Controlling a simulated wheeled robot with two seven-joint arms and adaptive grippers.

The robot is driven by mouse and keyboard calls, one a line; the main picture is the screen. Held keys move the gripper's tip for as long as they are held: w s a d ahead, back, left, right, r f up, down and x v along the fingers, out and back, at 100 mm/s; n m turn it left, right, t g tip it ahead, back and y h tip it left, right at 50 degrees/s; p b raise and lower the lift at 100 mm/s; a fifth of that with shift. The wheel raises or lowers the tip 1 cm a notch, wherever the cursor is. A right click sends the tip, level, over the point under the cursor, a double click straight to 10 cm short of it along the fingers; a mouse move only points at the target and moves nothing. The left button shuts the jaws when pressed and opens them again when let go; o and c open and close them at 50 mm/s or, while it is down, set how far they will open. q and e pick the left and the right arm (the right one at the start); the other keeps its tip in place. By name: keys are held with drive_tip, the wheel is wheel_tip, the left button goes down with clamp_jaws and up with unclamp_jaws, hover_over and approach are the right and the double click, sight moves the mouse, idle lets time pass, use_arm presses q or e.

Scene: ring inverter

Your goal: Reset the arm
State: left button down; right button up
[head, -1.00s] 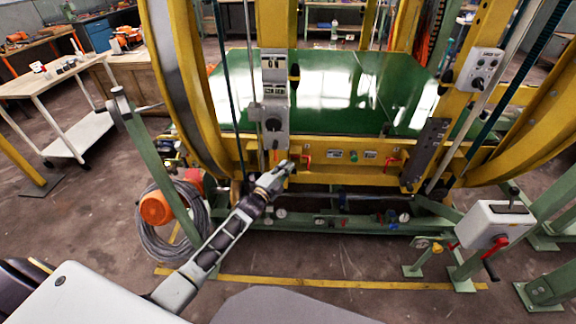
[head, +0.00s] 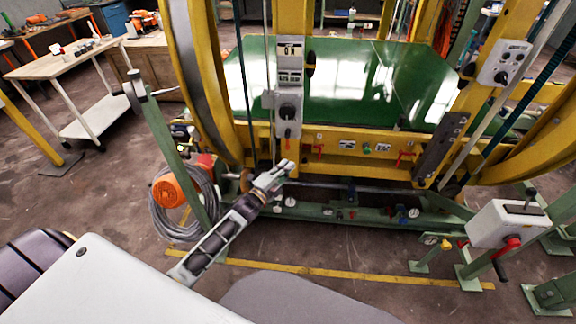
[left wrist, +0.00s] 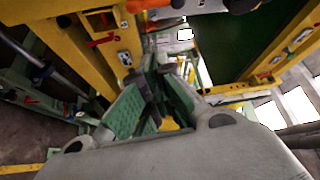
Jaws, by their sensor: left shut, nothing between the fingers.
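My left arm reaches in from the lower left in the head view. Its gripper (head: 284,169) is shut and empty, in front of the yellow ring inverter frame (head: 330,138), just below a grey control panel (head: 290,100) with a dark knob. I cannot tell whether it touches the frame. In the left wrist view the gripper fingers (left wrist: 152,110) point toward yellow beams and green parts. My right gripper is not in view.
A green platform (head: 345,80) spans the ring. An orange reel (head: 178,187) with coiled grey hose stands left of my arm. A white box with a red handle (head: 505,225) stands at the right. A wooden-topped trolley (head: 62,66) is at the far left.

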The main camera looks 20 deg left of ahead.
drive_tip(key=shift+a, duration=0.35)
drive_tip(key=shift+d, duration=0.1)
